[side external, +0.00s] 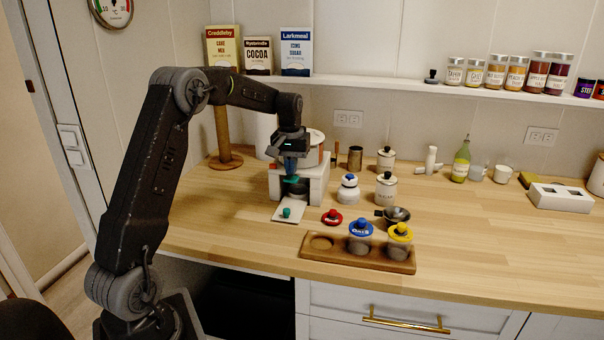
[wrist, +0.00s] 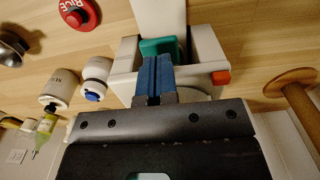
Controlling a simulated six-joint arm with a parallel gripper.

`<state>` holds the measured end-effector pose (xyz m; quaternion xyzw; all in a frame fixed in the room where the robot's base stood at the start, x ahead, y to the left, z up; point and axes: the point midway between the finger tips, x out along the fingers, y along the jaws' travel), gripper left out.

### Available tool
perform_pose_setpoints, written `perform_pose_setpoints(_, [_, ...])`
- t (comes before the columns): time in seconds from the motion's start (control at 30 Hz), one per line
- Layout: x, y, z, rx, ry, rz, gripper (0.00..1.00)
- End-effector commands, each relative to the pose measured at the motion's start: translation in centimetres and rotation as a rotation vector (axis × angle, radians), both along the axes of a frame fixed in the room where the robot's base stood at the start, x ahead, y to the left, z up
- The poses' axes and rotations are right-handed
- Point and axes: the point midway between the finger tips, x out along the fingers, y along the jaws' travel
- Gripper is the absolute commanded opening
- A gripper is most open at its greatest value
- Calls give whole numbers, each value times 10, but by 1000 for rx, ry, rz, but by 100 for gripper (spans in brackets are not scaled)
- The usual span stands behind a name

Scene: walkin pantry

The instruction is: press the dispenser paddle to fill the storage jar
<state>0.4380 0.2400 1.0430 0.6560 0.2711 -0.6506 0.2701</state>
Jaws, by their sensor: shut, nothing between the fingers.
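The white dispenser (side external: 315,181) stands at the back left of the counter. It also shows in the wrist view (wrist: 128,62), with the teal paddle (wrist: 158,46) on its front and an orange knob (wrist: 221,77) at its side. My gripper (wrist: 153,80) is shut and empty, its blue fingers close to the paddle. I cannot tell whether they touch it. In the side view my gripper (side external: 290,165) is at the dispenser's front. A dark shape inside the dispenser bay may be the jar, mostly hidden. A red lid marked RICE (side external: 332,217) lies loose on the counter.
A wooden tray (side external: 318,254) in front holds a blue-lidded jar (side external: 360,239) and a yellow-lidded jar (side external: 399,242), with one empty round recess. A metal scoop (side external: 396,214) and white canisters (side external: 386,189) stand right of the dispenser. A wooden post (side external: 222,135) rises behind left.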

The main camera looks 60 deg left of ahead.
Motion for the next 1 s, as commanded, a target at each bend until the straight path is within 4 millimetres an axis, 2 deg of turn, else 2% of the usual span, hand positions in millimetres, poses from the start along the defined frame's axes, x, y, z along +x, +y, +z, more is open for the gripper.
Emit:
perform_pose_setpoints(0.03, [-3,-1,-8,-10,18,-1,0])
perform_pose_setpoints(0.57, [-3,-1,-7,-11,18,-1,0])
perform_pose_setpoints(1.0, [-1,-1,19,-6,11,0,0])
